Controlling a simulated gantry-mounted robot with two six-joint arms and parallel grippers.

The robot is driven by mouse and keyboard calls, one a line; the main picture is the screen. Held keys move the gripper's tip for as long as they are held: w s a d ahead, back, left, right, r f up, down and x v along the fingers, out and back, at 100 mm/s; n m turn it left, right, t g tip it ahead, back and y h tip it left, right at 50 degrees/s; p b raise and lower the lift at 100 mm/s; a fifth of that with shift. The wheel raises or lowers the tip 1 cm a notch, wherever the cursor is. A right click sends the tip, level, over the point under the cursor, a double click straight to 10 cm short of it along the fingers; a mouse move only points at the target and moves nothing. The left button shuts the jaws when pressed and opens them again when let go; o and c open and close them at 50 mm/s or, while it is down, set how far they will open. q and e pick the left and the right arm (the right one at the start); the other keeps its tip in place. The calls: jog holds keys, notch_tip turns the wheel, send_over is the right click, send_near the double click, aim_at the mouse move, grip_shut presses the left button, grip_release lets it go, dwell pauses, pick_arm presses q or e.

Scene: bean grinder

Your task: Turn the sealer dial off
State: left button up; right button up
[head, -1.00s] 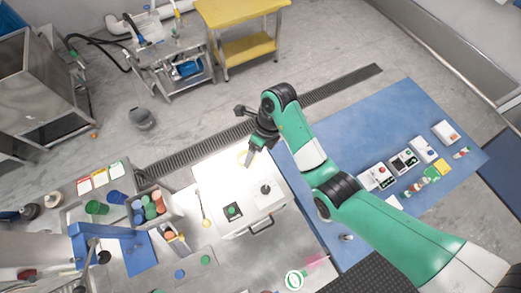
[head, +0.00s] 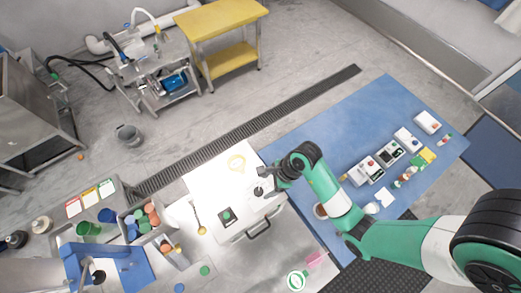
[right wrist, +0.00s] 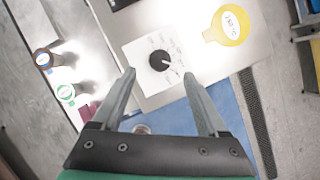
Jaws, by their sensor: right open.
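The sealer (head: 222,190) is a white box with a front handle, standing on the metal bench. Its black dial (head: 258,191) sits on the right part of the top. In the right wrist view the dial (right wrist: 160,61) is a round black knob with a white pointer line, on a white square plate with small markings. My right gripper (head: 266,183) is close to the dial. In the right wrist view my right gripper (right wrist: 158,75) is open, its two fingers apart, with the dial lying between and just beyond the fingertips. Contact is not visible. My left gripper is not visible.
A green button on a black plate (head: 226,216) is on the sealer's left part. A yellow tag (head: 236,163) lies on its top. Left of it are a yellow-tipped stick (head: 201,229) and bins of coloured cups. Small devices stand on the blue mat (head: 335,122) at right.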

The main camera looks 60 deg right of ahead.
aim_at(259, 191)
jog(key=x, duration=0.6)
grip_shut()
